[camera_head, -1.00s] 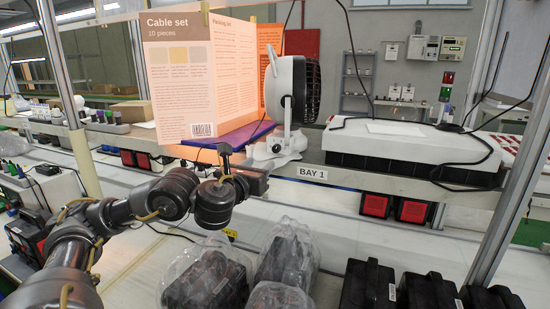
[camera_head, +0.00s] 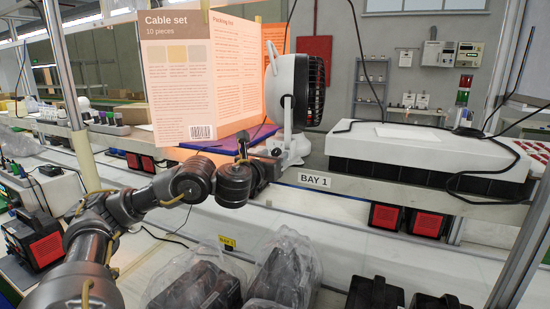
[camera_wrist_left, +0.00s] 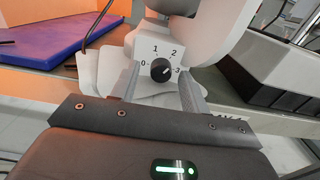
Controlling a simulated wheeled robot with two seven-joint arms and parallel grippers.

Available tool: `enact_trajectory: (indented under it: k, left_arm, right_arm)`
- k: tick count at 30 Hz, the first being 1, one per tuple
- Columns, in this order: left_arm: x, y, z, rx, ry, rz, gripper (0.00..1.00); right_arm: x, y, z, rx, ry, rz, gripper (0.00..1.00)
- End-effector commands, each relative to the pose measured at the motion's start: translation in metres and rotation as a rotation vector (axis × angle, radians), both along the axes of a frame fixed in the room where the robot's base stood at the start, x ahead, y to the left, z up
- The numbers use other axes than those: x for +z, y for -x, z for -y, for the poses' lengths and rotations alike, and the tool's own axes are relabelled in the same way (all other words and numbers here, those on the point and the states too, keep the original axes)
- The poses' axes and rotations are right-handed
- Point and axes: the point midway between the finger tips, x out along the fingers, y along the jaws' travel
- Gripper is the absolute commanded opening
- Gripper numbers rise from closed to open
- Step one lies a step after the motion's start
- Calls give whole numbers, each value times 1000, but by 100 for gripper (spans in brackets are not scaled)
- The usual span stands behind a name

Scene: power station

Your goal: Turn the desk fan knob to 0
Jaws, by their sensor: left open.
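The desk fan (camera_head: 303,90), white with a dark round grille, stands on the shelf above the BAY 1 label. In the left wrist view its base panel (camera_wrist_left: 141,48) carries a black knob (camera_wrist_left: 160,70) ringed by the marks 0, 1, 2 and 3. The knob's small white pointer seems to aim to the lower right, nearest the 3. My left gripper (camera_wrist_left: 159,77) is open, its fingers on either side of the knob with visible gaps. My right gripper is out of view.
A Cable set card (camera_head: 175,85) stands left of the fan, by a purple flat item (camera_head: 228,142). A white-topped black case (camera_head: 425,160) lies to the right. Plastic-wrapped black boxes (camera_head: 285,270) stand below in front.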

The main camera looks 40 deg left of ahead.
Motion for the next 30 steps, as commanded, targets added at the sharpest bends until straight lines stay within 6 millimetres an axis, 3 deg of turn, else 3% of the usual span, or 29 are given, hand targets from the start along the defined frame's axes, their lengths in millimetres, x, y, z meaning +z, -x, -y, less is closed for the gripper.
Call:
enact_trajectory:
  k: [3,13,22,30]
  left_arm:
    - [0,0,0,0,0,0,45]
    - [0,1,-1,2,1,0,2]
    - [0,1,-1,2,36,11,1]
    - [0,0,-1,2,194,60,1]
  right_arm:
    - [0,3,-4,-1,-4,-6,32]
    - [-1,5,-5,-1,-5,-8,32]
    - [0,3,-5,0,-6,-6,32]
    - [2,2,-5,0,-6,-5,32]
